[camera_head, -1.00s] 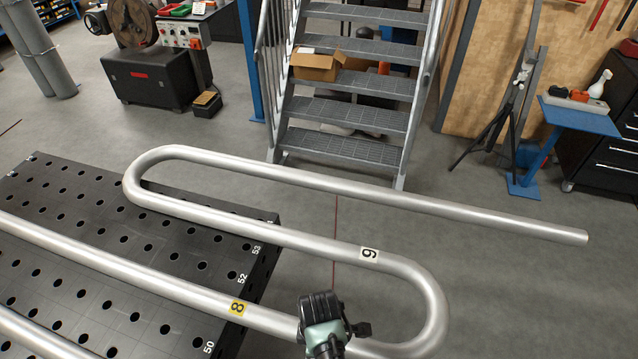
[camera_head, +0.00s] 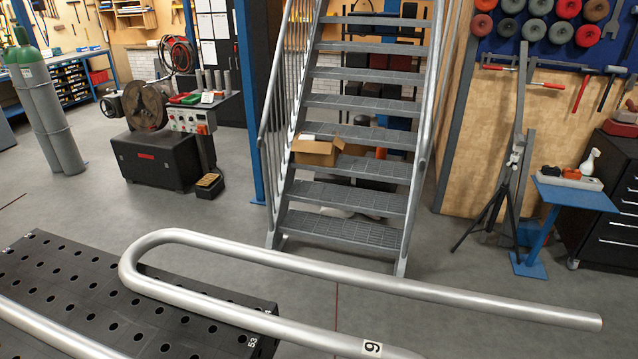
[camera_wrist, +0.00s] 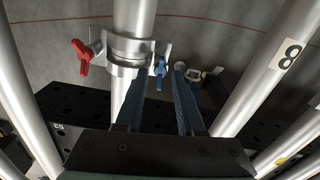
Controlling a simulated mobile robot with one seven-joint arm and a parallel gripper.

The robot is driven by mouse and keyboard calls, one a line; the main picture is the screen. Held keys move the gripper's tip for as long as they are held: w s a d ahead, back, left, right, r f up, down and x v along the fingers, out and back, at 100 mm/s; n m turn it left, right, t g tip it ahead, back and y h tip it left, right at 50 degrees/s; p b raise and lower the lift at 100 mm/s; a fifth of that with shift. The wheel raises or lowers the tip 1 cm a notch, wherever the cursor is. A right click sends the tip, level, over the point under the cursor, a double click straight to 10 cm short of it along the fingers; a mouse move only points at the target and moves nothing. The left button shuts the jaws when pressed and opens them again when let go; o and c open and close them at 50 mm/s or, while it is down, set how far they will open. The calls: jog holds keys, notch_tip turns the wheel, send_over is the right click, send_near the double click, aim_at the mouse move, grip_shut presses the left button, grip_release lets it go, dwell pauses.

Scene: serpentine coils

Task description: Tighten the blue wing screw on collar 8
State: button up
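In the wrist view a silver collar (camera_wrist: 127,55) sits around a tube (camera_wrist: 134,18). A red wing screw (camera_wrist: 81,57) sticks out at its left, and a blue wing screw (camera_wrist: 160,70) at its right. I see no number on this collar. My gripper (camera_wrist: 163,76) has two blue-grey fingers standing apart. The blue screw shows between the fingertips in the picture; I cannot tell if they touch it. A second small clamp-like part (camera_wrist: 193,74) lies just right of the right fingertip, partly hidden by it. The gripper is out of the head view.
A tube with a label reading 8 (camera_wrist: 290,54) runs at the right of the wrist view, another tube (camera_wrist: 22,95) at the left. In the head view the bent silver tube (camera_head: 370,280) crosses the black perforated table (camera_head: 60,275). Stairs (camera_head: 350,190) stand behind; the floor between is clear.

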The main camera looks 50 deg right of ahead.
notch_tip(320, 180, up, 13)
jog(key=b, duration=0.2)
jog(key=shift+f, duration=0.2)
dwell(0.5)
jog(key=w+r+m+t+h+b, duration=0.2)
jog(key=w+r+t+h+b, duration=0.2)
jog(key=w+r+t, duration=0.9)
jog(key=w+a+r+m+t+b, duration=0.15)
jog(key=w+a+r, duration=0.3)
jog(key=r, duration=0.45)
jog(key=w+a+r+t+b, duration=0.15)
jog(key=w+a+r, duration=0.3)
jog(key=r, duration=0.55)
jog(key=s+a+r+t+y, duration=0.1)
jog(key=s+a+r+t, duration=0.2)
jog(key=r, duration=0.4)
jog(key=s+a+r+m+t+y+b, duration=0.1)
jog(key=s+a+r+t, duration=0.3)
jog(key=r, duration=0.4)
jog(key=s+a+r+m+t+y+b, duration=0.1)
jog(key=s+a+r+t+y, duration=0.1)
jog(key=s+a+r+t, duration=0.2)
notch_tip(320, 180, up, 3)
jog(key=shift+s+a+r, duration=0.2)
jog(key=shift+s+a, duration=0.25)
jog(key=shift+s, duration=0.1)
jog(key=shift+m, duration=0.25)
